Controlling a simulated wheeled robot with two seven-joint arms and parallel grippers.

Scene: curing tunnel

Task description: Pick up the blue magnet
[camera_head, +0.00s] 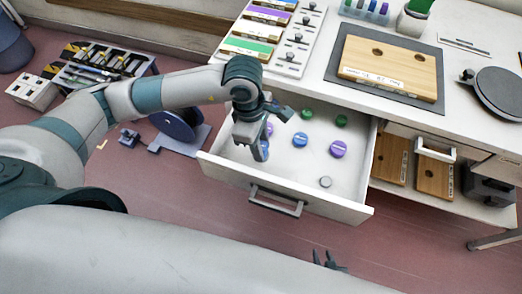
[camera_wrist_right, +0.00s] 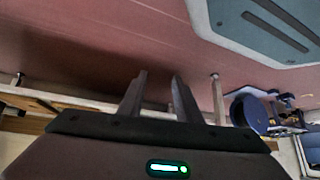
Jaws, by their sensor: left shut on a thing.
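An open white drawer (camera_head: 222,163) holds several round magnets. A blue magnet (camera_head: 264,151) is at the fingers of my left gripper (camera_head: 258,148), which is shut on it at the drawer's left part; the fingers hide part of it. Another blue magnet (camera_head: 300,140) lies to the right on the drawer floor. My right gripper (camera_head: 328,260) is at the bottom of the head view, away from the drawer. In the right wrist view (camera_wrist_right: 160,80) its two fingers are apart with nothing between them.
Purple magnets (camera_head: 338,149), green ones (camera_head: 341,121) and a grey one (camera_head: 326,182) lie in the drawer. The drawer front has a handle (camera_head: 276,201). Above is the worktop with a wooden board (camera_head: 390,68) and a round dark plate (camera_head: 498,92).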

